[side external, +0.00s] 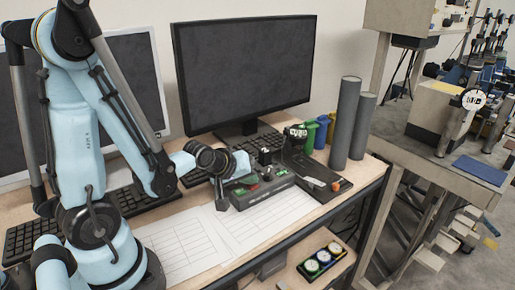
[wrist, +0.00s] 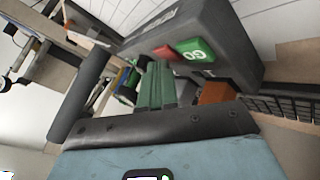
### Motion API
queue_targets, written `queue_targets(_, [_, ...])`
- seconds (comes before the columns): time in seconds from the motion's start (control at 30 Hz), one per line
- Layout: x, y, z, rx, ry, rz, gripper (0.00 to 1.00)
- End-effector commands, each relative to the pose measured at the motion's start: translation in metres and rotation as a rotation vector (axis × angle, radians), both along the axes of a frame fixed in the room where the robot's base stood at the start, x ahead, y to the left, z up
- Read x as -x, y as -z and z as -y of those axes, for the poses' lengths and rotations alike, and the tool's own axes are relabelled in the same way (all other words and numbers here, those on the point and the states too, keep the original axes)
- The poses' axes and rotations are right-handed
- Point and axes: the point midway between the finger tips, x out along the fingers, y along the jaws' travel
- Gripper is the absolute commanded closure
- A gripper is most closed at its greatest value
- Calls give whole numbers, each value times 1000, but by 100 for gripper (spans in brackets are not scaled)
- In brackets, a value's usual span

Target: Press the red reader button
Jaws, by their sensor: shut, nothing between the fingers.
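The reader is a dark grey box (side external: 262,196) on the desk in front of the monitor. In the wrist view its casing (wrist: 225,25) fills the upper middle. The red button (wrist: 164,52) sits on it beside a green button (wrist: 196,50) marked GO. My gripper (side external: 222,205) points down at the left end of the box in the side view. In the wrist view my gripper (wrist: 156,68) shows as narrow green fingers, shut and empty, with tips just below the red and green buttons. I cannot tell whether the tips touch the box.
Printed sheets (side external: 180,245) lie in front of the box. Two grey cylinders (side external: 345,122) stand to the right, near a dark tablet-like pad (side external: 318,180). A tray with round dials (side external: 322,260) sits lower, below the desk edge.

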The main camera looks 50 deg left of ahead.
Motion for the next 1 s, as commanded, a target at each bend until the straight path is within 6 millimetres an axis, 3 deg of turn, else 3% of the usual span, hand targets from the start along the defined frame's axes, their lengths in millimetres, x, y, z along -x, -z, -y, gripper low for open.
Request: queue_targets(1.0, [0,-17,0,0,0,0,100])
